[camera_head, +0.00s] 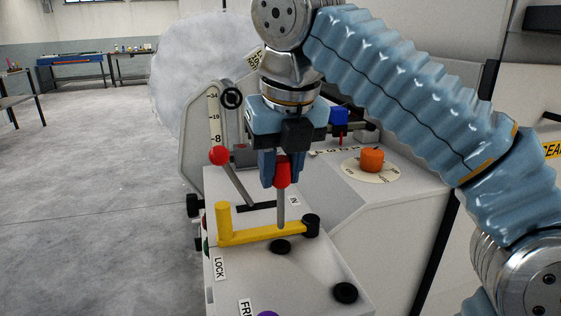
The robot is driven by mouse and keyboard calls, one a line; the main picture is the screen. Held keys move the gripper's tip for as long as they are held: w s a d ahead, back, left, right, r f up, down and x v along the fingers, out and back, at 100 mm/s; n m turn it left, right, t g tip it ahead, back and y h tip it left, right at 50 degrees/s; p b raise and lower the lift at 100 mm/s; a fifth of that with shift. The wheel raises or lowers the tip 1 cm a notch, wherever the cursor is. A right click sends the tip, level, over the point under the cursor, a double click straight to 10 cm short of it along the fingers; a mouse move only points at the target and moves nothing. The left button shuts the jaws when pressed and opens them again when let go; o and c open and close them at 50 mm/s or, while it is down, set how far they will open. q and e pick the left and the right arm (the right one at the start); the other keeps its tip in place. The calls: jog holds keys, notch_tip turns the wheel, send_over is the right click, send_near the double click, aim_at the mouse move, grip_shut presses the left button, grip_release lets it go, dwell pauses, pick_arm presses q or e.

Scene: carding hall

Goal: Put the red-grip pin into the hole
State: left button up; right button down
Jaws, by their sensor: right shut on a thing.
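My right gripper (281,182) is shut on the red-grip pin (281,208) and holds it upright, grey shaft down, over the white machine panel. Its red grip sits between the fingers. The shaft's lower end shows against the yellow bar (262,235); I cannot tell whether it touches anything. A dark round spot (281,246), which may be the hole, lies just below the bar. Another dark round piece (345,292) lies nearer, at the right of the panel. My left gripper is not in view.
The yellow bar has an upright yellow handle (223,219) and a black end (311,225). A red-knobbed lever (219,156) stands to the left. An orange knob (371,160) and a blue block (338,117) are to the right. LOCK label (220,267) is at front left.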

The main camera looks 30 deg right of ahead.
aim_at(282, 201)
jog(key=shift+f+b, duration=0.6)
jog(key=shift+f, duration=0.7)
pick_arm(q)
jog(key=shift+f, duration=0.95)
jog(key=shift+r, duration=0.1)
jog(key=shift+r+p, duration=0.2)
jog(key=shift+p, duration=0.1)
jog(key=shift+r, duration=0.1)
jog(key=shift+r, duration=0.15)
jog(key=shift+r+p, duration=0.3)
jog(key=shift+p, duration=0.2)
pick_arm(e)
jog(key=shift+r, duration=0.1)
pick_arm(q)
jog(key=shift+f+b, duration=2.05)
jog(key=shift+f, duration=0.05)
pick_arm(e)
jog(key=shift+f, duration=2.8)
jog(key=c, duration=0.8)
grip_release()
